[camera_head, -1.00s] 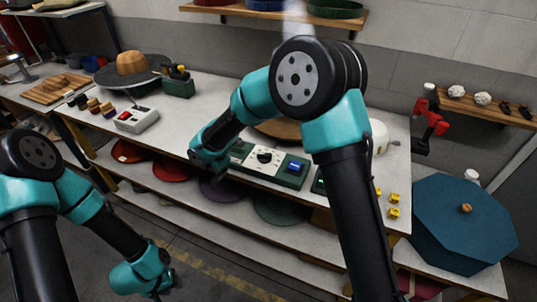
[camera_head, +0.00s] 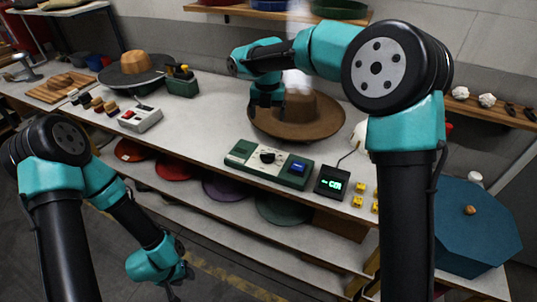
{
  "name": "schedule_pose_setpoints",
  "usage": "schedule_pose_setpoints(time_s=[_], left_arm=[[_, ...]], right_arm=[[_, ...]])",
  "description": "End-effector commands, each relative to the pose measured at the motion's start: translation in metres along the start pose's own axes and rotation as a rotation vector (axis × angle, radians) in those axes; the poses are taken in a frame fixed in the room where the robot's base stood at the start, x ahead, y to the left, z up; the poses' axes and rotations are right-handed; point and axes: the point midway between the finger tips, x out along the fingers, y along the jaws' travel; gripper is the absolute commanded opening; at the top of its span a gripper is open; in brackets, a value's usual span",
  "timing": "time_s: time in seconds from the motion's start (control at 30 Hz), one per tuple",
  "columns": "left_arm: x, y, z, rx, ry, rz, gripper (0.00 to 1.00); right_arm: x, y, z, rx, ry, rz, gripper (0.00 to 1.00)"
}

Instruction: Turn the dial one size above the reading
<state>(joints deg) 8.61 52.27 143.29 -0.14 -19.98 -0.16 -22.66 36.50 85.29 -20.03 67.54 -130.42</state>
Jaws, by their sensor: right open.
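A green and cream control panel (camera_head: 282,169) sits on the bench with a black dial (camera_head: 267,156) and a blue lit part (camera_head: 298,168). Beside it, a dark readout box (camera_head: 332,184) shows green characters too small to read surely. A brown wide-brimmed hat (camera_head: 318,116) lies behind the panel. My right gripper (camera_head: 264,112) is open, pointing down by the hat's left side, behind the dial and apart from it. My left gripper (camera_head: 172,294) hangs low in front of the bench, its fingers barely visible at the picture's bottom.
Yellow blocks (camera_head: 357,202) lie right of the readout. A blue octagonal piece (camera_head: 476,236) is at right. Coloured felt discs lie on the lower shelf.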

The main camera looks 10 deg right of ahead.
Motion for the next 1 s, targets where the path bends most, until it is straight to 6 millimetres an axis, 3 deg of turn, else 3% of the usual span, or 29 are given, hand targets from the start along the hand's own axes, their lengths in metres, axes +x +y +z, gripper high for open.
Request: schedule_pose_setpoints(time_s=[0.27, 1.0], left_arm=[[0.000, 0.000, 0.000, 0.000, 0.000, 0.000, 0.39], [0.000, 0.000, 0.000, 0.000, 0.000, 0.000, 0.39]], right_arm=[[0.016, 0.000, 0.000, 0.001, 0.001, -0.001, 0.83], [0.138, 0.000, -0.001, 0.001, 0.003, -0.002, 0.83]])
